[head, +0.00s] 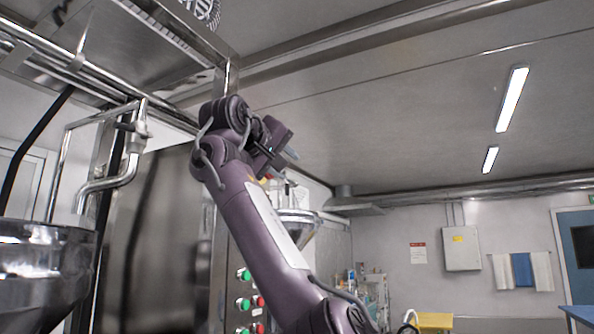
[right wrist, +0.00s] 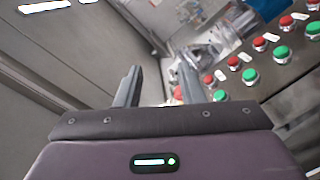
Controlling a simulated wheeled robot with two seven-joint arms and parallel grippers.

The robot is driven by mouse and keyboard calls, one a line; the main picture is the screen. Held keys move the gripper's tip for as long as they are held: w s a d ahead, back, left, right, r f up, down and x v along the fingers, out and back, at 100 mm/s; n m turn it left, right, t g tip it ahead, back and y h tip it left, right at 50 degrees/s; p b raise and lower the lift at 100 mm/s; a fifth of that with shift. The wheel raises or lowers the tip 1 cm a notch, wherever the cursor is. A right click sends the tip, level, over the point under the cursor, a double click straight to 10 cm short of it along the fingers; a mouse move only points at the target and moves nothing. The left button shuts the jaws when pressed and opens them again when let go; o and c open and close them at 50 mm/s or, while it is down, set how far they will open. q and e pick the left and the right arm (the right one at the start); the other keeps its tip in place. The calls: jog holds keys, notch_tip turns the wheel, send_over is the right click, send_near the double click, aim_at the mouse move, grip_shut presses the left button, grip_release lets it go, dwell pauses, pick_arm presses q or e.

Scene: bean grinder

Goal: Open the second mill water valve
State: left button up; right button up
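No part that I can clearly identify as the second mill water valve shows. A bent steel pipe (head: 128,165) with a fitting (head: 135,128) stands at the left in the head view; I cannot tell whether the fitting is a valve. My right arm rises through the middle of the head view. Its gripper (head: 285,153) is high, to the right of the steel cabinet and pipe, partly hidden by its own wrist. In the right wrist view the two fingers of the right gripper (right wrist: 158,82) stand apart with nothing between them. My left gripper is not in view.
A steel bowl (head: 45,265) is at lower left. A tall steel cabinet (head: 150,245) stands behind the pipe. Green and red buttons (head: 243,304) line a panel beside my arm, also seen in the right wrist view (right wrist: 250,76). A metal funnel (head: 297,226) is behind the arm. Upper right is open.

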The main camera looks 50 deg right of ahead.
jog(key=shift+s+d+f+g, duration=0.1)
jog(key=shift+s+d+f, duration=0.1)
jog(key=shift+d, duration=0.3)
jog(key=shift+s+d+f+g, duration=0.1)
jog(key=shift+d+f, duration=0.1)
jog(key=shift+d, duration=0.3)
jog(key=shift+s+d+f+g, duration=0.1)
jog(key=shift+s+d+f, duration=0.1)
jog(key=shift+d, duration=0.3)
